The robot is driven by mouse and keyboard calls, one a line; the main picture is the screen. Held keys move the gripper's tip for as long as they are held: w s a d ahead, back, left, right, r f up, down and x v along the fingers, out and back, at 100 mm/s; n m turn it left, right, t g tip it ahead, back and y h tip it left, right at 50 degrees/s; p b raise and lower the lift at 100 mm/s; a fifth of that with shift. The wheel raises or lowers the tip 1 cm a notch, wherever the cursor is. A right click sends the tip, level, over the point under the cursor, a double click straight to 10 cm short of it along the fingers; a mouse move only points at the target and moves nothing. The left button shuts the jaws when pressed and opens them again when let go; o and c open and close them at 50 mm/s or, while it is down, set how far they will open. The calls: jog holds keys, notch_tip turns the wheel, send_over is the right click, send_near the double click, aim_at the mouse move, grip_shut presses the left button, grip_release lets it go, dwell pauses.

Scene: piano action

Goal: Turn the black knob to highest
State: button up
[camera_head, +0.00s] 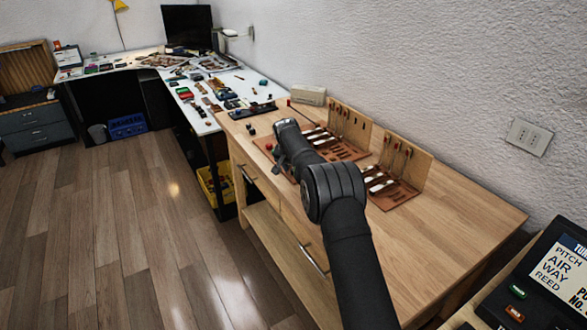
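My gripper (279,160) is at the end of my dark arm, over the left part of the wooden bench. It is small and mostly hidden behind my wrist, so I cannot see whether its fingers are open or shut. A small dark knob-like piece (250,130) is near the bench's left front edge, left of my gripper and apart from it. I cannot tell for sure that it is the black knob, nor how it is turned. My wrist and arm hide part of the bench top.
The wooden bench (462,212) carries upright boards with red-tipped tools (405,158) and brown trays (394,195) behind my arm. A black flat holder (252,110) lies at its far left. A labelled panel (555,280) is at the lower right. The bench's right part is clear.

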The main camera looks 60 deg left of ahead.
jog(key=shift+r, duration=0.1)
jog(key=v, duration=1.7)
jog(key=shift+r, duration=0.1)
jog(key=x, duration=1.7)
jog(key=shift+f, duration=0.25)
jog(key=shift+r, duration=0.1)
